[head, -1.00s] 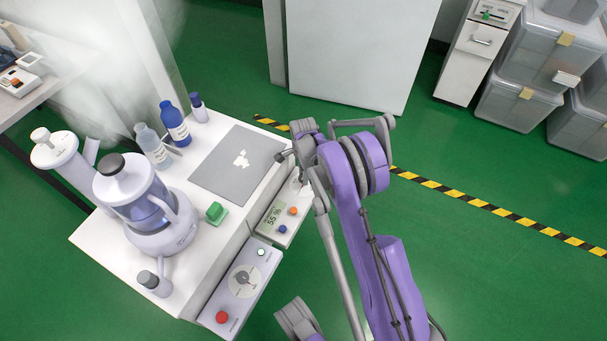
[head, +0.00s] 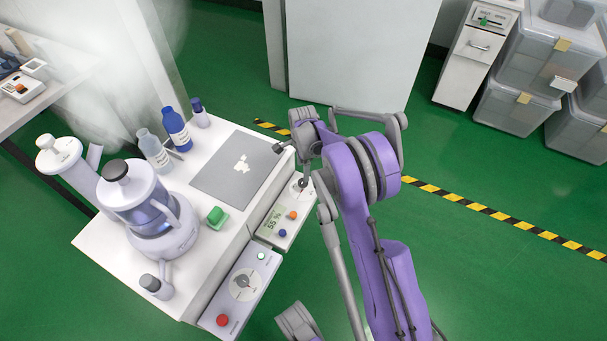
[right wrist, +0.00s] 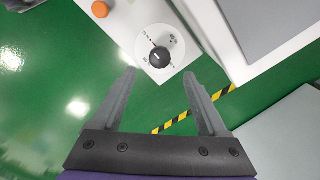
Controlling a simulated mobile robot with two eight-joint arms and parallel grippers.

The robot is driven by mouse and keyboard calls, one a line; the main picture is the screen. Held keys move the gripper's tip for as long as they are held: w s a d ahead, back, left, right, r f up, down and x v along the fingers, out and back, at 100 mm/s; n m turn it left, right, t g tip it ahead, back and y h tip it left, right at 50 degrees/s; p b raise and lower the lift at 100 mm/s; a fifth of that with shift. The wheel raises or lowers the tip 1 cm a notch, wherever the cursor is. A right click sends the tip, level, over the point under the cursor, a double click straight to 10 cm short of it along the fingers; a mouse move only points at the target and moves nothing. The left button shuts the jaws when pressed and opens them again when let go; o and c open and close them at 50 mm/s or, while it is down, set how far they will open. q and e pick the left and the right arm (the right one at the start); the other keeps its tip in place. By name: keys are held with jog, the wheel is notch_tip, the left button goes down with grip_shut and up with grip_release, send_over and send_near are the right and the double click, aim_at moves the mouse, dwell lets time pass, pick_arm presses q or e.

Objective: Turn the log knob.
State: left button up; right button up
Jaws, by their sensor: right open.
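The knob (right wrist: 160,56) is small, round and dark, on a white dial with a red mark, in the right wrist view. It sits on a white panel near an orange button (right wrist: 100,9). In the head view this looks like the far end of the tester (head: 281,227) with the "55 %" display, where my arm partly hides the dial. My right gripper (right wrist: 160,77) is open and empty. Its two fingers point toward the knob, one to each side in the picture, and appear short of it. My left gripper is not in view.
A second control box (head: 236,296) with a grey dial and a red button lies nearer. The white bench (head: 205,250) bears a lidded jug device (head: 137,205), bottles (head: 176,129), a green block (head: 217,217) and a grey mat (head: 215,178). Green floor is open to the right.

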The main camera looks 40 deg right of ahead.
jog(key=shift+r+p, duration=0.35)
jog(key=shift+r, duration=1.6)
